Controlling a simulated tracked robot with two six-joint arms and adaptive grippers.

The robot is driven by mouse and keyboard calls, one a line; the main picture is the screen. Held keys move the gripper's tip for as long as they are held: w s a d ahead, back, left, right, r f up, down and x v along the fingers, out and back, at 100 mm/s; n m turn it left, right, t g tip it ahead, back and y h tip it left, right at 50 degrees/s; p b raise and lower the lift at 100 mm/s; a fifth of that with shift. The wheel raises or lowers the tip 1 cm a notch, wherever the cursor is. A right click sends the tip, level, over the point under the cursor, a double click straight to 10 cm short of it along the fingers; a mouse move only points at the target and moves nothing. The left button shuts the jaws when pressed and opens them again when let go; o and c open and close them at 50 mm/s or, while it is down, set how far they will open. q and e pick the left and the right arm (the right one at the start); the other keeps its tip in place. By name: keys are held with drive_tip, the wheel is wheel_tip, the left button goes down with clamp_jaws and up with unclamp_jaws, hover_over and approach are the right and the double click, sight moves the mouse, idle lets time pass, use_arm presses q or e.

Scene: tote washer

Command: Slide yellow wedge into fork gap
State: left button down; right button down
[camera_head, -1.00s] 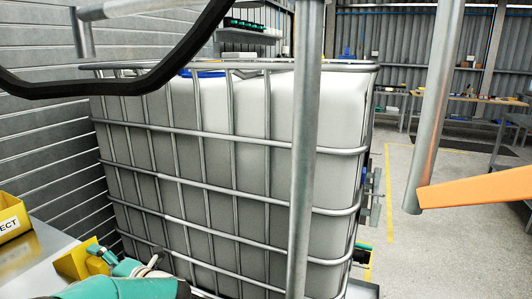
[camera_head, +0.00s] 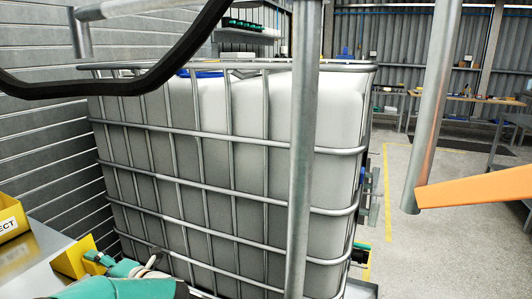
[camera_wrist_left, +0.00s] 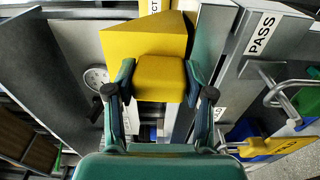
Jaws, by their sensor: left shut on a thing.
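The yellow wedge (camera_head: 72,258) is at the lower left of the head view, above or at the edge of a grey metal surface; I cannot tell if it touches. My teal left gripper (camera_head: 97,262) is shut on it. In the left wrist view the wedge (camera_wrist_left: 145,40) fills the space between and beyond the two fingers of the left gripper (camera_wrist_left: 160,82). The fingers press on its sides, and its broader part points away from the palm. I cannot make out the fork gap in either view. My right gripper is not in view.
A caged white tank (camera_head: 215,160) stands close beyond the gripper. A yellow bin (camera_head: 10,218) with a label ending in "ECT" sits at the left. The wrist view shows a round gauge (camera_wrist_left: 97,78) and a "PASS" label (camera_wrist_left: 261,33). Open floor (camera_head: 395,235) lies right of the tank.

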sight(80, 242)
use_arm(q)
drive_tip(key=shift+r, duration=0.25)
idle(0.3)
drive_tip(key=shift+r+p, duration=2.85)
drive_tip(key=shift+p, duration=0.2)
drive_tip(key=shift+d, duration=0.1)
